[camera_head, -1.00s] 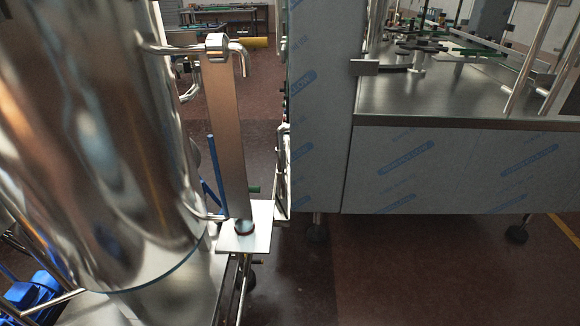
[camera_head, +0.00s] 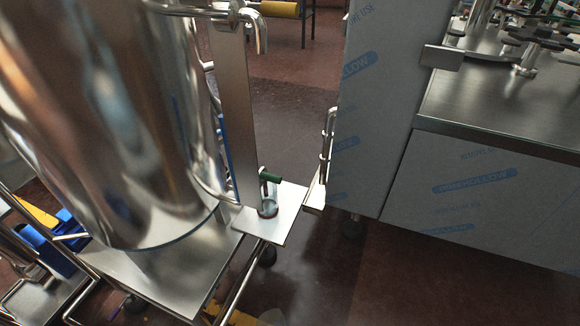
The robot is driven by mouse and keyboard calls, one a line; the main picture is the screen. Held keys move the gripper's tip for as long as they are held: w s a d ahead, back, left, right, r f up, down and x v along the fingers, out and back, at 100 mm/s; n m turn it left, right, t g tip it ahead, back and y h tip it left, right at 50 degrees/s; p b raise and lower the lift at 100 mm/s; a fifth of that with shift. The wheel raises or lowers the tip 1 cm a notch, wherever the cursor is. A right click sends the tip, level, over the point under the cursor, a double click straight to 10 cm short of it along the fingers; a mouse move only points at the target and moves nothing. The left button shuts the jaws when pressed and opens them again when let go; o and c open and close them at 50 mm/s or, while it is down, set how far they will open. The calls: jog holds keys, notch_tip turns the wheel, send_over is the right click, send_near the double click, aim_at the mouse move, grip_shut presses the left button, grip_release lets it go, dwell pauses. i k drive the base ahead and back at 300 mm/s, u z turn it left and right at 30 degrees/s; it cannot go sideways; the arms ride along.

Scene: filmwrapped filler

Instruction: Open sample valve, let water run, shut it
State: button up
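A shiny steel tank (camera_head: 110,110) fills the left of the head view. A thin steel pipe leaves it near the top and ends in a bent, downward spout (camera_head: 262,38). A flat upright steel plate (camera_head: 236,110) stands below the pipe. At its foot, a small square shelf (camera_head: 285,228) carries a clear glass-like vessel (camera_head: 268,200) with a reddish base. A dark green handle-like part (camera_head: 270,176) shows just above the vessel; I cannot tell what it is attached to. No running water is visible. My gripper is not in view.
A film-wrapped steel cabinet (camera_head: 365,110) stands close on the right, with a steel worktop (camera_head: 490,100) beside it. A narrow strip of dark red floor (camera_head: 290,120) lies between tank and cabinet. Blue and yellow parts show at lower left.

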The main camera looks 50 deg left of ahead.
aim_at(263, 175)
jog(key=u, duration=0.2)
jog(key=i, duration=0.15)
jog(key=u, duration=2.95)
jog(key=i, duration=0.6)
